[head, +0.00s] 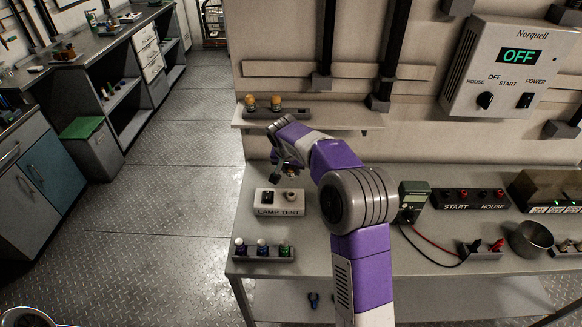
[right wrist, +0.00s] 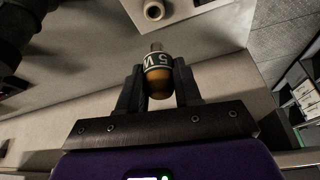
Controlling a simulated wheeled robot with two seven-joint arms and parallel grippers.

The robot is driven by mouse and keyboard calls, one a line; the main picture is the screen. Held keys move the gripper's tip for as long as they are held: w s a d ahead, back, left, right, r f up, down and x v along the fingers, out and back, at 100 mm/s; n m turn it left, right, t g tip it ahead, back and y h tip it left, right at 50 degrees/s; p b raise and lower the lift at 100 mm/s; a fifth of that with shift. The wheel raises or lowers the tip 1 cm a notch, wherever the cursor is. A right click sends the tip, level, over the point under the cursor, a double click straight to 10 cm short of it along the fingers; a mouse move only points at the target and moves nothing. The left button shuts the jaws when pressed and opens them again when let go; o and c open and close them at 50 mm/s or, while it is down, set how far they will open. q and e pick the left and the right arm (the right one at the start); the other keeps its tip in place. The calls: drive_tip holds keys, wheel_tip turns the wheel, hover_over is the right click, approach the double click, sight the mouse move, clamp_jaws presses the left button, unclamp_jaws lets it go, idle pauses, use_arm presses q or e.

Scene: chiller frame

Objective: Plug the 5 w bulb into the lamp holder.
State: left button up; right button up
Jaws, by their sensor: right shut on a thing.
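My right gripper (head: 286,174) is shut on the 5 W bulb. In the right wrist view the gripper (right wrist: 160,90) has one finger on each side of the bulb (right wrist: 157,82), an amber bulb with a dark band marked 5 W and a metal tip. The lamp holder (head: 291,196) is a round socket on top of the white LAMP TEST box (head: 279,211), below the gripper in the head view. In the right wrist view the lamp holder (right wrist: 154,9) shows at the top edge, beyond the bulb's tip and apart from it. My left gripper is not in view.
A rack (head: 263,254) with several bulbs stands at the bench's front left. A wall shelf (head: 345,120) carries a holder with two amber bulbs. A meter (head: 413,197), a START/HOUSE panel (head: 470,199) and a metal bowl (head: 531,239) are to the right. The wall box (head: 500,70) reads OFF.

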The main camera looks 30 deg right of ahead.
drive_tip(key=b, duration=0.4)
hover_over(292, 191)
drive_tip(key=s+a, duration=0.1)
drive_tip(key=shift+f, duration=2.9)
drive_tip(key=shift+f+b, duration=1.25)
drive_tip(key=shift+f, duration=0.25)
drive_tip(key=o, duration=1.1)
drive_tip(key=shift+r, duration=0.1)
drive_tip(key=p+v, duration=0.1)
drive_tip(key=v, duration=0.6)
drive_tip(key=shift+s+a+r+p, duration=0.1)
drive_tip(key=shift+s+r+p, duration=0.05)
drive_tip(key=shift+p, duration=0.2)
